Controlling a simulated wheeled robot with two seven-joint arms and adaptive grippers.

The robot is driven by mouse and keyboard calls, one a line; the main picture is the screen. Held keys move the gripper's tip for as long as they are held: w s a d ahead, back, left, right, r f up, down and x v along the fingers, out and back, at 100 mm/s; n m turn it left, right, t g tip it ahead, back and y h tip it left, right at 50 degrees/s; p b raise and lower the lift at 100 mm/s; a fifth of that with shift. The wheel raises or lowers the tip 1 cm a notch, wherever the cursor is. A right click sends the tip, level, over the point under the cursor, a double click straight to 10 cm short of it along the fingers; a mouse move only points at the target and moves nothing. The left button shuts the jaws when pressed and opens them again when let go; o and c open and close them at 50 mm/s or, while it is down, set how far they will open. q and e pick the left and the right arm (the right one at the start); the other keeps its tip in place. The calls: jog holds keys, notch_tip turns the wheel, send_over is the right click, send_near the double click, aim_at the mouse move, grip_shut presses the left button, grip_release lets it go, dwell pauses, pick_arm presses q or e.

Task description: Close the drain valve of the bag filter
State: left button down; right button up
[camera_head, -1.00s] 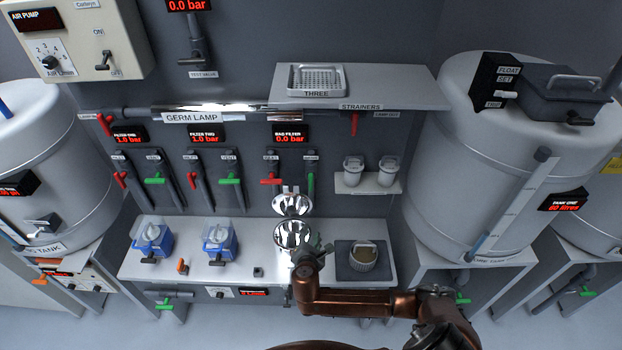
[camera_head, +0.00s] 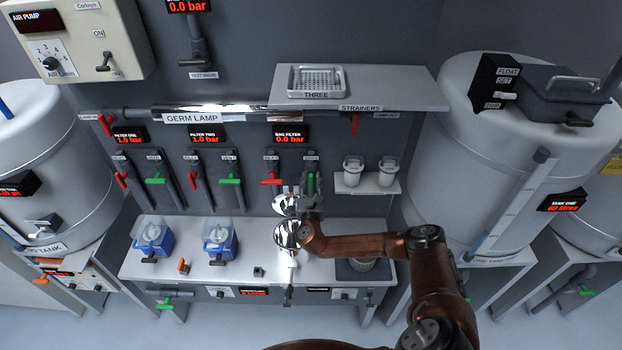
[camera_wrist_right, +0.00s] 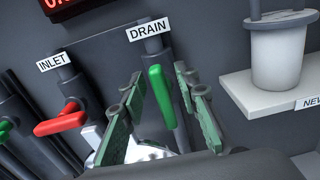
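The bag filter's drain valve has a green handle (camera_wrist_right: 162,97) under the DRAIN label (camera_wrist_right: 148,29); it points downward, roughly along its pipe. In the head view the handle (camera_head: 311,183) is partly hidden by my right gripper (camera_head: 302,193). In the right wrist view the right gripper (camera_wrist_right: 158,80) is open, with one finger on each side of the green handle and gaps visible on both sides. The bag filter display (camera_head: 290,137) reads 0.0 bar. The shiny bag filter body (camera_head: 287,235) is below, partly covered by my arm. My left gripper is not in view.
The red inlet handle (camera_wrist_right: 60,124) is just left of the drain, turned sideways. A shelf (camera_wrist_right: 265,92) with a white strainer cup (camera_wrist_right: 283,50) is close on the right. The strainers' shelf (camera_head: 400,90) overhangs above.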

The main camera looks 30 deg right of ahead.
jog(key=shift+w+d, duration=0.15)
jog(key=shift+w, duration=0.1)
grip_shut()
dwell(0.3)
